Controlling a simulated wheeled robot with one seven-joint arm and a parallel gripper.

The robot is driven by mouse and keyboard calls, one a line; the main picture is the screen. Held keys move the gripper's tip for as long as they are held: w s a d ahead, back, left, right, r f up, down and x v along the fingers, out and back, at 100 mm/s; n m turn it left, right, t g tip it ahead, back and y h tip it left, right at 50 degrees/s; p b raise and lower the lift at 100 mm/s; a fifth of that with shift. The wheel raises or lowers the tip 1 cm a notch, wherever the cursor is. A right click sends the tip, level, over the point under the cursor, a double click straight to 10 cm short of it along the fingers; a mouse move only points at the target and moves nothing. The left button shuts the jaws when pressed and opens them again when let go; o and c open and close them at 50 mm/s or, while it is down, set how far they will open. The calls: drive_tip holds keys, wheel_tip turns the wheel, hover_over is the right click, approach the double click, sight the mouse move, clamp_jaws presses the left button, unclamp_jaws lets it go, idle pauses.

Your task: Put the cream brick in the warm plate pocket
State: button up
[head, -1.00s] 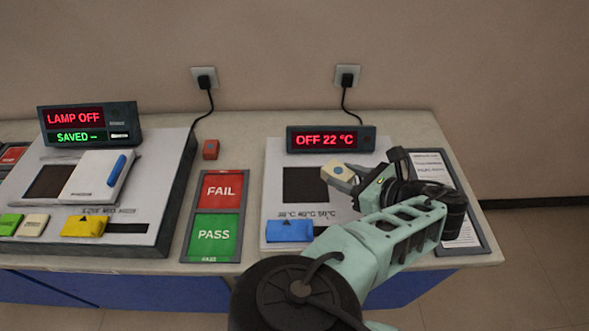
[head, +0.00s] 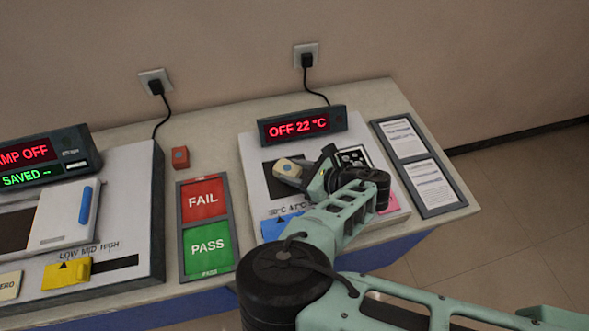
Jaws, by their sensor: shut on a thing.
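The cream brick (head: 288,168) has a dark round spot on its top. My gripper (head: 303,177) is shut on it, coming in from the right. The brick shows over the dark square pocket (head: 270,167) on the white warm plate unit (head: 253,183). I cannot tell whether it is above the pocket or down in it. My gripper and arm hide part of the plate unit. Its display (head: 301,125) reads OFF 22 °C. A blue slider (head: 279,226) sits at the unit's front left, by the temperature marks.
A red brick (head: 180,158) lies on the table behind the FAIL (head: 204,200) and PASS (head: 208,246) panel. A lamp unit with a yellow slider (head: 67,273) stands at left. Framed sheets (head: 436,186) lie at the right table edge.

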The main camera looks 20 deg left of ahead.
drive_tip(key=shift+f, duration=0.35)
drive_tip(key=shift+f, duration=0.1)
drive_tip(key=o, duration=1.1)
